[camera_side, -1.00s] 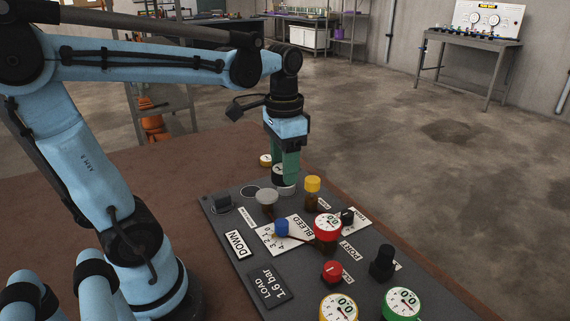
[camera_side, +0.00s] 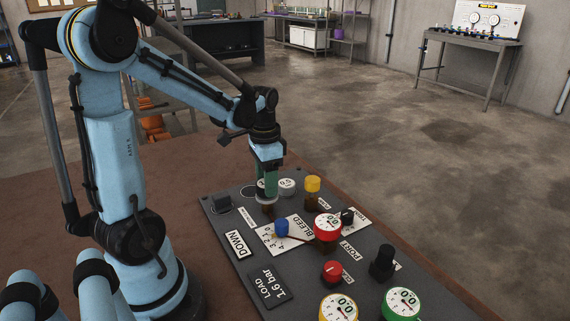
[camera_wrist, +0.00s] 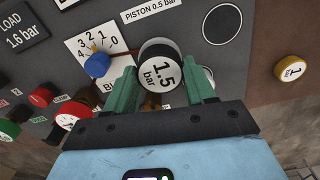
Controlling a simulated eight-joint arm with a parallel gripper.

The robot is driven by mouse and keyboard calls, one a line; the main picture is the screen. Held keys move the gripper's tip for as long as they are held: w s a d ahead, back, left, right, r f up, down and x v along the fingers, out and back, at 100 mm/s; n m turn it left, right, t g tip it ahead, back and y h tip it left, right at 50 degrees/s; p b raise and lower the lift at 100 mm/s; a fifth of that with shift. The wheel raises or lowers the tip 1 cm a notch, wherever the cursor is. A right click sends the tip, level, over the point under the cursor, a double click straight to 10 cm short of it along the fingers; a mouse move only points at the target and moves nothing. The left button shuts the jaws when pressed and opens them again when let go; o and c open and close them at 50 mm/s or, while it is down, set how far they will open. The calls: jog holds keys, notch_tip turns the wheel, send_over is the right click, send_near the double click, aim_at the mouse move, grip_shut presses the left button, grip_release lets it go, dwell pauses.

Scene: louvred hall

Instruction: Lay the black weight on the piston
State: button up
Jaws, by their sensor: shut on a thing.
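My gripper (camera_side: 268,192) is shut on the black weight (camera_side: 261,184), its green fingers on either side. In the wrist view the weight's white face (camera_wrist: 158,72) reads 1.5 bar, between the fingertips of my gripper (camera_wrist: 160,75). The piston (camera_side: 267,209) is directly below the weight in the side view, its top mostly hidden by the weight and fingers. A pale rim, likely the piston's (camera_wrist: 155,41), shows just past the weight in the wrist view. I cannot tell whether weight and piston touch.
A white 0.5 weight (camera_side: 287,185) stands close right of my fingers. A yellow weight (camera_wrist: 290,68) lies off the panel.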

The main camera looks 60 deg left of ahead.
jog(key=shift+f, duration=0.3)
jog(key=o, duration=1.4)
notch_tip(320, 180, up, 12)
jog(key=d+f+t, duration=0.1)
jog(key=d+t, duration=0.1)
jog(key=d, duration=0.3)
jog(key=d+f+n+t, duration=0.1)
jog(key=d+f+t, duration=0.1)
jog(key=d, duration=0.3)
jog(key=d+f+t, duration=0.2)
jog(key=d+t, duration=0.1)
jog(key=d, duration=0.2)
jog(key=shift+s+d+f+n, duration=0.15)
jog(key=shift+s+d+n, duration=0.1)
jog(key=shift+d+n, duration=0.05)
